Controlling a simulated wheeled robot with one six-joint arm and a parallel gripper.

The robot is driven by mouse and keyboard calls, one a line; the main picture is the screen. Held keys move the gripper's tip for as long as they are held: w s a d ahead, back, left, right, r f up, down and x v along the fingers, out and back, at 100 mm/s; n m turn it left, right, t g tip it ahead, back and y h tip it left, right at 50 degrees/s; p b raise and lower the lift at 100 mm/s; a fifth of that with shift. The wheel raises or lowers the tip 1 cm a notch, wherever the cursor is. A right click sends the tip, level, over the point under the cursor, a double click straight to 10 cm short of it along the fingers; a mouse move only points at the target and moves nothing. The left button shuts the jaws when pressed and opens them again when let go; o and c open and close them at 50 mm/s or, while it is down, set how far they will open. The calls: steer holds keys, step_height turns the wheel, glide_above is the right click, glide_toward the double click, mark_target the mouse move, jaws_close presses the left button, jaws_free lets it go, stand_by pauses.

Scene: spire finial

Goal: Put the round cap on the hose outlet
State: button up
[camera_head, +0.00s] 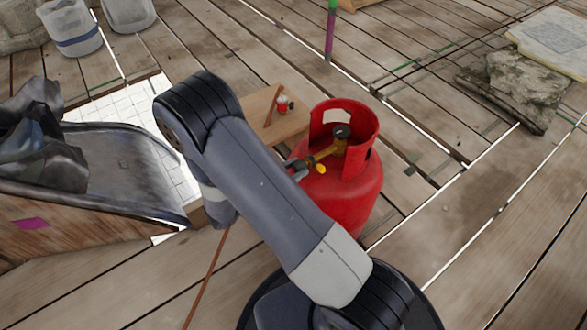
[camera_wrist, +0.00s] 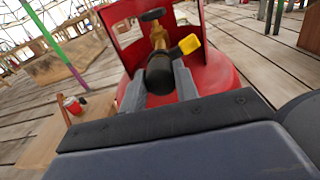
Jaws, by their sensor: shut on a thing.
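A red gas cylinder (camera_head: 350,190) stands upright on the boards, with a cut-out collar around a brass valve (camera_head: 327,152) and its black handwheel (camera_head: 341,131). The cylinder also shows in the wrist view (camera_wrist: 222,75). My gripper (camera_wrist: 160,84) has its grey fingers on either side of a dark round cap (camera_wrist: 160,75), shut on it. The cap lines up with the end of the brass outlet (camera_wrist: 158,40); whether it is seated or only touching, I cannot tell. In the head view my arm partly hides the gripper.
A small wooden stand (camera_head: 262,108) with a small red item (camera_head: 282,103) is behind the cylinder to the left. A dark sheet-covered box (camera_head: 115,165) is at the left. A thin green and purple post (camera_head: 330,35) stands behind. The boards right of the cylinder are mostly clear.

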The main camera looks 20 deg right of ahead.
steer(key=shift+w+d, duration=0.2)
steer(key=shift+d, duration=0.3)
steer(key=o, duration=1)
steer(key=p+v, duration=0.2)
steer(key=v, duration=0.8)
steer(key=shift+s+a+p, duration=0.15)
steer(key=shift+a+p, duration=0.2)
steer(key=shift+a, duration=0.05)
steer(key=b+x, duration=0.2)
steer(key=x, duration=0.9)
steer(key=shift+a+b, duration=0.1)
steer(key=shift+b, duration=0.25)
steer(key=shift+a, duration=0.15)
